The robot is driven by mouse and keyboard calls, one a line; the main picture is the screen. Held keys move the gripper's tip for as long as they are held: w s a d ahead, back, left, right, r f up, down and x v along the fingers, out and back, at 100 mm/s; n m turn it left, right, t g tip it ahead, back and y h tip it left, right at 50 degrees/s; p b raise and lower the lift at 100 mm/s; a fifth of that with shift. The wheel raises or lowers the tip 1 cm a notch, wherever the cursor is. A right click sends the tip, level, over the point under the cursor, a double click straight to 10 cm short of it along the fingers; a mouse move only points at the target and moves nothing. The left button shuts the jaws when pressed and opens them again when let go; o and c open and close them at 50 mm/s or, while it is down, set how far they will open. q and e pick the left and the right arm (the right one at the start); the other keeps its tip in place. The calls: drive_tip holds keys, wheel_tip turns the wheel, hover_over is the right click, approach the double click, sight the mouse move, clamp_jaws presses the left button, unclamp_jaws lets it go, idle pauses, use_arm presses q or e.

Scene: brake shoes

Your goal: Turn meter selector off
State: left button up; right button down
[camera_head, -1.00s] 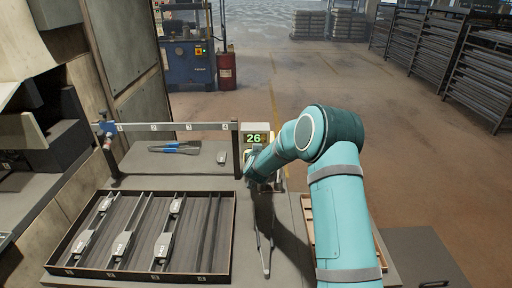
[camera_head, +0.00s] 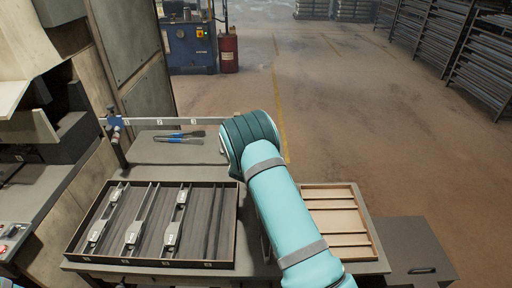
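The meter and its selector are hidden now behind my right arm, whose teal elbow (camera_head: 252,138) covers the back right of the workbench (camera_head: 145,150). My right gripper is also hidden behind that arm, so its fingers and any contact with the meter cannot be seen. My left gripper is not in view.
A dark tray (camera_head: 150,263) with several grey metal parts lies at the front left of the bench. A wooden compartment tray (camera_head: 357,236) is right of my arm. A numbered rail (camera_head: 146,123) runs behind two blue-handled tools (camera_head: 180,137). A dark cabinet (camera_head: 412,248) stands at the right.

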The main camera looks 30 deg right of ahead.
idle(0.4)
drive_tip(key=c, duration=1.4)
unclamp_jaws()
drive_tip(key=shift+d+f, duration=0.1)
drive_tip(key=shift+o, duration=0.2)
drive_tip(key=v, duration=1.2)
drive_tip(key=shift+w, duration=0.1)
